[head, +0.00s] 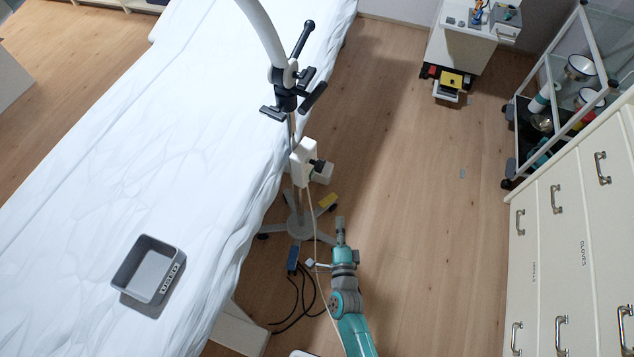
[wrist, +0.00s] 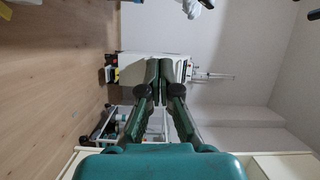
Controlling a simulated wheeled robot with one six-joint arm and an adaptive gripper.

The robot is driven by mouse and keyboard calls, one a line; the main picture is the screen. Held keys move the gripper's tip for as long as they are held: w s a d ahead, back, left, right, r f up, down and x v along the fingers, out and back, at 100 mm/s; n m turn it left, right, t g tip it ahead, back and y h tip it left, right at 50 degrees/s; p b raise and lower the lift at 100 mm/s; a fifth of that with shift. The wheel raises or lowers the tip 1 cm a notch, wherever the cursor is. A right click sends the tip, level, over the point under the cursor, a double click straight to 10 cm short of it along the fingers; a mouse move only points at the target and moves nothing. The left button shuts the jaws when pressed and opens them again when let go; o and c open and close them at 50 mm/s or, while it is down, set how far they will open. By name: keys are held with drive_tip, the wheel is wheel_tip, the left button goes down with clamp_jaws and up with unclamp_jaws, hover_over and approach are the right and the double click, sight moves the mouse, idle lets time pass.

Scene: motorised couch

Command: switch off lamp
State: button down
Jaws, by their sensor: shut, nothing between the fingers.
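A pole-mounted device that looks like the lamp stands beside the couch in the head view, with a white curved arm (head: 262,35) leaving the top of the picture. Black handles (head: 290,92) sit on its pole, and a white box (head: 303,163) with a black knob (head: 320,166) is lower down. Its lamp head is not in view, and I cannot tell whether it is lit. My gripper (head: 340,226) is shut and empty, below and right of the box in the picture and apart from it. In the wrist view my gripper (wrist: 158,66) shows closed fingers, pointing towards a white cabinet (wrist: 183,70).
The white-covered couch (head: 90,150) fills the left, with a grey tray (head: 148,268) on it. Black cables (head: 293,305) lie near the wheeled base (head: 300,224). Drawers (head: 570,240) and a glass trolley (head: 560,90) stand right. The wooden floor (head: 420,200) between is mostly clear.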

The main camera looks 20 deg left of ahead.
sight(312, 174)
drive_tip(key=shift+m, duration=0.6)
drive_tip(key=w+a, duration=0.2)
drive_tip(key=a, duration=0.1)
drive_tip(key=shift+w+a, duration=0.25)
drive_tip(key=w+a, duration=0.7)
drive_tip(key=w, duration=0.1)
drive_tip(key=shift+w+a, duration=0.25)
drive_tip(key=shift+w, duration=0.15)
